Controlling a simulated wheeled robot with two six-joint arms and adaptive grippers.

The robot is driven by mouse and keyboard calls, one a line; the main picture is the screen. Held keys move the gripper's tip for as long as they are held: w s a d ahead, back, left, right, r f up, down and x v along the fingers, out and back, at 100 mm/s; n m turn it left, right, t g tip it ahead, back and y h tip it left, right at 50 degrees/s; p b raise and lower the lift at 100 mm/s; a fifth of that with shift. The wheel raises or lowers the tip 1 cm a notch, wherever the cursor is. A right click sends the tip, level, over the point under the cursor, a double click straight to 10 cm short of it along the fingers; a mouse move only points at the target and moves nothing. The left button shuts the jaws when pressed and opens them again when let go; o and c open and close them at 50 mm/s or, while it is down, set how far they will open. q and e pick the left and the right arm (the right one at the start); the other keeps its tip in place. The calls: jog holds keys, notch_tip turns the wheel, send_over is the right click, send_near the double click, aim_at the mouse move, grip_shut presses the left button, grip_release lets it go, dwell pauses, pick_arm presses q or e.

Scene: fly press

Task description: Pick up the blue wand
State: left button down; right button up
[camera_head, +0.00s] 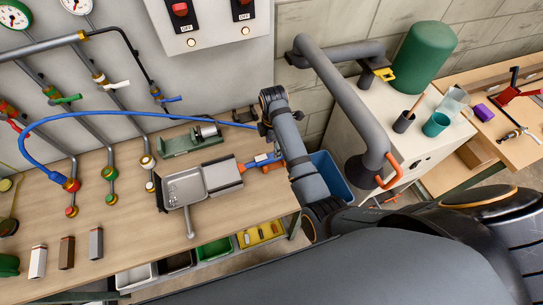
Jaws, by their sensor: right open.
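A short blue piece with orange parts, which looks like the blue wand (262,158), lies on the wooden bench at the right end of a grey block. A blue hose (150,114) arcs over the bench from a red and yellow fitting and runs right, up to my right gripper. My right arm reaches up from the lower right. Its gripper (264,130) is open, small and dark, just above the blue piece in the picture. The arm partly hides the area beside it. I cannot tell whether the fingers touch the hose. My left gripper is not in view.
A metal tray (185,187) and a green machine vise (190,140) stand close by on the bench. Pipes with valves (85,120) line the wall at left. A blue bin (331,176) is right of my arm.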

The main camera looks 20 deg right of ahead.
aim_at(269, 159)
jog(key=shift+f, duration=0.1)
notch_tip(269, 159, down, 4)
jog(key=shift+s+r+p, duration=0.1)
jog(key=shift+p, duration=0.95)
jog(key=shift+f, duration=0.6)
jog(key=shift+r, duration=0.1)
grip_shut()
